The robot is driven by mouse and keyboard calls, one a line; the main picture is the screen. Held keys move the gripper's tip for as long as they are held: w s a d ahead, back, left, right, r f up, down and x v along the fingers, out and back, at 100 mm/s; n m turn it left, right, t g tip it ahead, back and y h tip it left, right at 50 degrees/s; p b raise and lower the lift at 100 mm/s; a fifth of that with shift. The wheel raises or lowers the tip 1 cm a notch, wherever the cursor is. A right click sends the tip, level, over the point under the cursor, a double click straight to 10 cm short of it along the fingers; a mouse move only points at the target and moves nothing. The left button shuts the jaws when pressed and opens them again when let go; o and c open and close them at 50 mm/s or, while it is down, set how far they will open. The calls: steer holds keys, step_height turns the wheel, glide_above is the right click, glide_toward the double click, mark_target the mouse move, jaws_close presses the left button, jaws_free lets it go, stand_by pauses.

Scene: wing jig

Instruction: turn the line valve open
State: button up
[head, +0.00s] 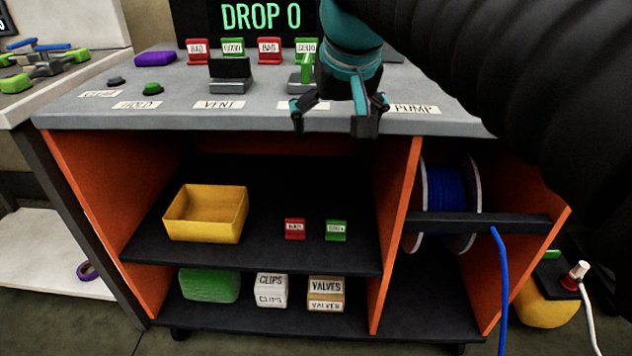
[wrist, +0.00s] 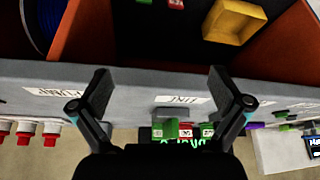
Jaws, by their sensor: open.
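The line valve (head: 306,68) has a green handle on a grey base, on the bench top between the VENT and PUMP labels. My gripper partly hides it in the head view. In the wrist view its green handle (wrist: 171,129) shows low in the middle, beyond the LINE label (wrist: 183,99). My gripper (head: 338,115) is open and empty, pointing down over the bench's front edge, in front and slightly right of the valve. Both fingers also show in the wrist view (wrist: 163,92), wide apart with nothing between them. I cannot tell the handle's exact angle.
The vent valve (head: 230,70) with a dark handle stands left of the line valve. Red and green tags (head: 269,50) stand behind. A purple block (head: 155,59) and a green button (head: 152,89) are farther left. A yellow bin (head: 206,214) sits on the shelf below.

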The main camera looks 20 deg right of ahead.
steer(key=s+f, duration=0.9)
steer(key=f, duration=0.5)
steer(key=shift+n+y, duration=0.3)
steer(key=shift+f, duration=0.2)
steer(key=s+f, duration=0.2)
steer(key=f, duration=0.1)
steer(key=s+f, duration=0.1)
steer(key=f, duration=0.1)
